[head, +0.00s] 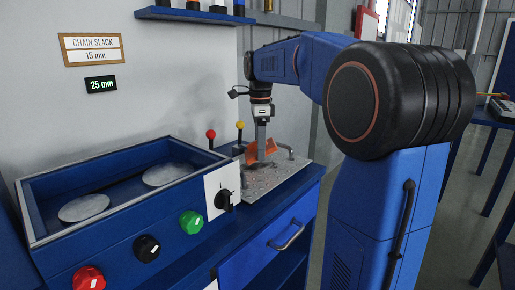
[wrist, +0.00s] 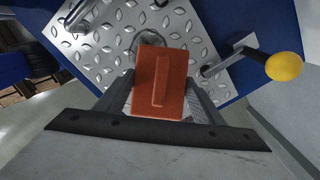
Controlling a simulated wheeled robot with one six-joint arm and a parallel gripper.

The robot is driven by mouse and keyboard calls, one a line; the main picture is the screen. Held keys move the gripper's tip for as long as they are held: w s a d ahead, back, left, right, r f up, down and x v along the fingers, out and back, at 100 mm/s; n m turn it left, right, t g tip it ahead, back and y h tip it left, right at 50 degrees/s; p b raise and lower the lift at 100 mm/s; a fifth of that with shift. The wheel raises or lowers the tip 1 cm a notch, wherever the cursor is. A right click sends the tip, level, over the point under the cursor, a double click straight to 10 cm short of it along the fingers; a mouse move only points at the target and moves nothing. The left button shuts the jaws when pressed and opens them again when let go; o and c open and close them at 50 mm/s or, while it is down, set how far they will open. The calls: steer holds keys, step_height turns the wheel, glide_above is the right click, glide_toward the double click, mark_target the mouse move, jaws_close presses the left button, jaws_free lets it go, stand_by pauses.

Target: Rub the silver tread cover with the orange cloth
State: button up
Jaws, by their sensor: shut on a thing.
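The silver tread cover (head: 283,177) is a diamond-patterned plate on the blue cabinet, right of the roller box. It fills the upper part of the wrist view (wrist: 105,48). My gripper (head: 262,151) points down over the plate and is shut on the orange cloth (head: 251,154). In the wrist view the cloth (wrist: 173,84) is a flat orange piece with a raised ridge, between my fingers. A round grey patch (wrist: 148,39) on the plate is partly hidden behind the cloth. I cannot tell whether the cloth touches the plate.
A lever with a yellow knob (wrist: 284,66) stands beside the plate, and a red-knobbed lever (head: 211,134) stands near it. A metal handle (wrist: 76,14) is at the plate's other side. A wall shelf (head: 195,15) hangs above.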

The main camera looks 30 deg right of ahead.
mark_target(272, 140)
steer(key=shift+w+d, duration=0.35)
steer(key=shift+d, duration=0.6)
steer(key=shift+w+d, duration=0.3)
steer(key=shift+d, duration=0.6)
steer(key=shift+s+d+r, duration=0.1)
steer(key=shift+s+d, duration=0.05)
steer(key=shift+s, duration=0.3)
steer(key=shift+s+d+r, duration=0.1)
steer(key=shift+s+d, duration=0.05)
steer(key=shift+s, duration=0.25)
steer(key=shift+s+a+r, duration=0.1)
steer(key=shift+s+a, duration=0.6)
steer(key=shift+a, duration=1.2)
steer(key=shift+s+a+r, duration=0.1)
steer(key=shift+s+a, duration=0.55)
steer(key=shift+a, duration=1.2)
steer(key=shift+s+a+r, duration=0.1)
steer(key=shift+s+a, duration=0.6)
steer(key=shift+a, duration=1.2)
steer(key=shift+r, duration=0.1)
